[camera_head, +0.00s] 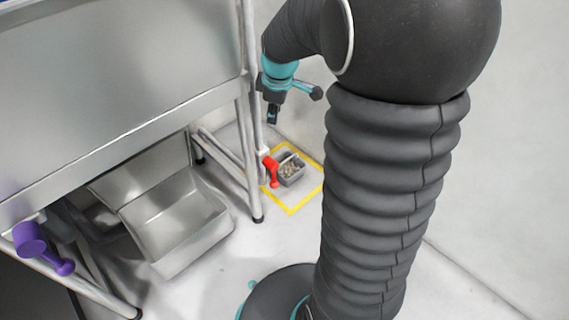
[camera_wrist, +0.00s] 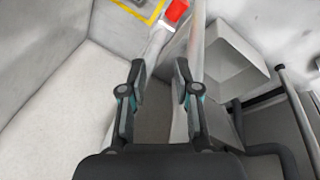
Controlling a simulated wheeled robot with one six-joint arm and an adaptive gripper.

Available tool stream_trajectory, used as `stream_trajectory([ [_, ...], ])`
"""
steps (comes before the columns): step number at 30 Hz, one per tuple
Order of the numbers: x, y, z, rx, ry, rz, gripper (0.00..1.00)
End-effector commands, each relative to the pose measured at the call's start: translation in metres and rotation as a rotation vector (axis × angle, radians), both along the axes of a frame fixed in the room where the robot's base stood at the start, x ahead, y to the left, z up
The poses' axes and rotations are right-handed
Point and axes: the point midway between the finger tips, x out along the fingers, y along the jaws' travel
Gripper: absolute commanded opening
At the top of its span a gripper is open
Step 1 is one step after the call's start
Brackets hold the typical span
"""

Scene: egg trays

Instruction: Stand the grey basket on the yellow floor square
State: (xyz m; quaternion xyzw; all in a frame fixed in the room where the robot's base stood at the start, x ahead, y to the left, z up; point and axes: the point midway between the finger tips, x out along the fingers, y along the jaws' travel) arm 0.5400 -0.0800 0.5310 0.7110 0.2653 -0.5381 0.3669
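The grey basket (camera_head: 291,181) stands upright on the floor inside the yellow floor square (camera_head: 291,211), with small pale brown-grey items in it and a light handle over it. In the wrist view only part of the yellow outline (camera_wrist: 151,17) and a grey edge of the basket (camera_wrist: 136,3) show at the top. My gripper (camera_head: 272,120) is above and slightly left of the basket, clear of it. In the wrist view my gripper (camera_wrist: 160,68) has its two fingers apart with nothing between them.
A red handle-like object (camera_head: 271,171) is on the rack's leg beside the basket and partly overlaps the square's left side. A metal rack (camera_head: 249,150) stands left, with a steel bin (camera_head: 180,225) under it. A purple handle (camera_head: 38,245) is at lower left. Bare floor lies in front.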

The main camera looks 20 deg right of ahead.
Motion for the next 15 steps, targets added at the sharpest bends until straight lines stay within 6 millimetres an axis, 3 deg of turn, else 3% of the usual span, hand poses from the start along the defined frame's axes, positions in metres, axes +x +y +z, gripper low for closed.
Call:
stream_trajectory([
  [6,-0.062,0.03,0.049,0.07,-0.063,-0.219,0.31],
  [15,-0.156,0.062,0.085,0.203,-0.14,-0.539,0.31],
])
